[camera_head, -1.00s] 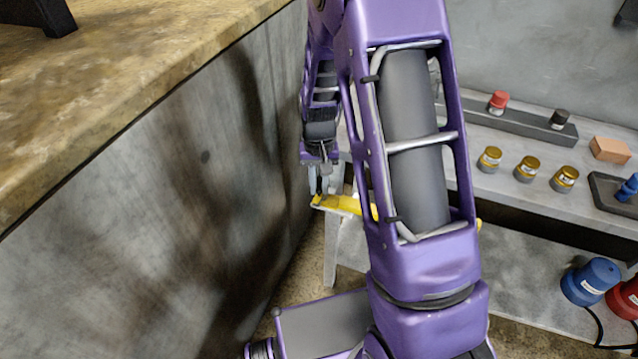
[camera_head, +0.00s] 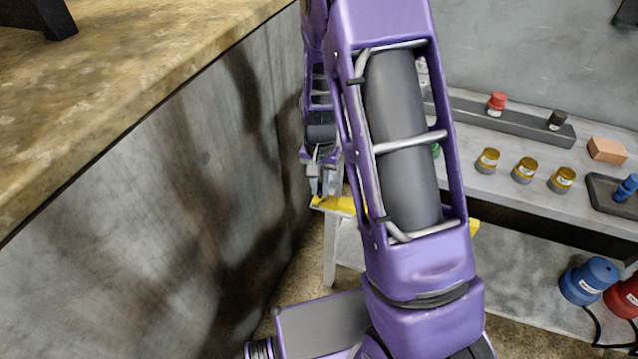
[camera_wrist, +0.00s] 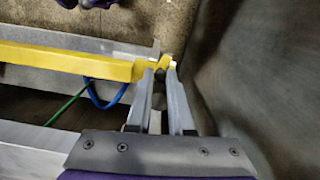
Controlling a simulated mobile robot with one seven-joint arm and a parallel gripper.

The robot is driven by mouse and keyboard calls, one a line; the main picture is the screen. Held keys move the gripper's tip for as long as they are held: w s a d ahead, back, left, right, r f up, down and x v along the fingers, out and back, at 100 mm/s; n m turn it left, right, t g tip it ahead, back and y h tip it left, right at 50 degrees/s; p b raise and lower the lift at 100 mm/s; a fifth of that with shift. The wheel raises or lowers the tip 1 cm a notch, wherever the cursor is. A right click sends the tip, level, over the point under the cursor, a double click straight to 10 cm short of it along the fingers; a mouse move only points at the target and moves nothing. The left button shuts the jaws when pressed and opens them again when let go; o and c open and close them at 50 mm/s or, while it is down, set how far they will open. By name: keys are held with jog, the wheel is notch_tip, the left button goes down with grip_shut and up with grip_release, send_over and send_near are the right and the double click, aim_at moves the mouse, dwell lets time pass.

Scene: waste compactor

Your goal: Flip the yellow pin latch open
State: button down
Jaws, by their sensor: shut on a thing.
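The yellow pin latch (camera_wrist: 70,62) is a long yellow bar with a small knob-like end, seen in the wrist view. It runs from the left edge to my fingertips. In the head view the latch (camera_head: 340,206) is partly hidden behind my arm. My gripper (camera_wrist: 160,72) is shut on the latch's right end, with the fingertips close together around it. In the head view my gripper (camera_head: 322,192) reaches down to the latch's left end. The exact contact between the fingertips is too small to tell.
A grey wall panel (camera_head: 170,190) stands close on the left, under a brown counter (camera_head: 110,80). On the right a grey bench (camera_head: 465,155) holds several gold-topped knobs. Blue (camera_wrist: 105,95) and green (camera_wrist: 65,110) cables hang beneath the latch in the wrist view.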

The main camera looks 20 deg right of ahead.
jog(key=m, duration=0.2)
jog(key=m+p, duration=0.2)
jog(key=m, duration=0.1)
jog(key=shift+s+d+r+m, duration=0.1)
jog(key=shift+s+d+m, duration=0.05)
jog(key=shift+s+m, duration=0.2)
jog(key=shift+s+m+p, duration=0.15)
jog(key=shift+m+p, duration=0.4)
jog(key=shift+m, duration=0.55)
jog(key=shift+s+m+p, duration=0.1)
jog(key=shift+m+p, duration=0.4)
jog(key=shift+m, duration=0.55)
jog(key=c, duration=0.8)
grip_release()
jog(key=shift+c, duration=0.2)
